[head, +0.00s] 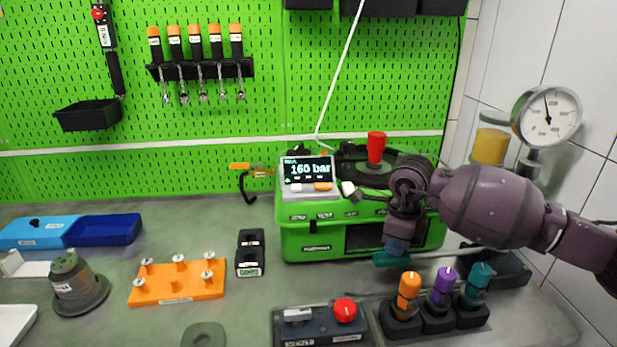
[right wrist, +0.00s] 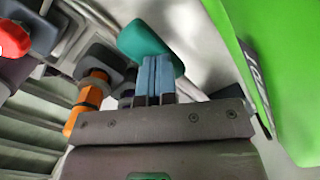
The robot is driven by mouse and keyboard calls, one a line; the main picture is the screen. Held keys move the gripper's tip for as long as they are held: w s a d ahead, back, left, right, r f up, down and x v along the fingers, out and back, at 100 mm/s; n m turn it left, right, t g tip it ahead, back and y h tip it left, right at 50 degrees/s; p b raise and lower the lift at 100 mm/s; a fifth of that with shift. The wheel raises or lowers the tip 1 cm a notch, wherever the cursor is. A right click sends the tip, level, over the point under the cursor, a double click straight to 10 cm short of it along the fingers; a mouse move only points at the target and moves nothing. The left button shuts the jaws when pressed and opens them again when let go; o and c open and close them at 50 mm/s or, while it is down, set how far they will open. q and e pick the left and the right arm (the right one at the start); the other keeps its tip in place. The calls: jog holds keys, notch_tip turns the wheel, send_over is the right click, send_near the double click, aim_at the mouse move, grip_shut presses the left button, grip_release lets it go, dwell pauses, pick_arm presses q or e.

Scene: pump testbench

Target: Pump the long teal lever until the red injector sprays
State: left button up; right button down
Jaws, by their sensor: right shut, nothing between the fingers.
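The teal lever's grip end (head: 392,259) shows just below my right gripper, in front of the green test bench (head: 310,240). The red injector (head: 376,147) stands upright on top of the bench, with no spray visible. The bench display (head: 308,170) reads 160 bar. My left gripper is not in view.
Orange (head: 409,286), purple (head: 444,283) and teal (head: 480,277) injectors stand in black holders at the front right. A vent box with a red knob (head: 345,309) is beside them. A round gauge (head: 547,116) stands at right.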

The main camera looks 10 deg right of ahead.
jog(key=shift+s+d+g+p, duration=0.2)
jog(key=shift+s+g+p, duration=0.2)
jog(key=shift+p, duration=0.5)
jog(key=shift+d+r+p, duration=0.15)
jog(key=shift+r+p, duration=0.1)
jog(key=shift+r, duration=0.35)
jog(key=shift+d+r+p, duration=0.15)
jog(key=shift+r+p, duration=0.1)
jog(key=shift+r, duration=0.35)
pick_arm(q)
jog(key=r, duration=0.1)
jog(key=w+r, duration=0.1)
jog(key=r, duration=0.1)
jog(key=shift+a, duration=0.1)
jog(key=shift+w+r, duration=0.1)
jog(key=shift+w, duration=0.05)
pick_arm(e)
jog(key=shift+r, duration=0.5)
jog(key=shift+r+p, duration=0.5)
jog(key=shift+r, duration=0.2)
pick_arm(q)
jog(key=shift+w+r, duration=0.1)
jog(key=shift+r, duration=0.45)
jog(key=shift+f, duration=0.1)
pick_arm(e)
jog(key=shift+f, duration=0.15)
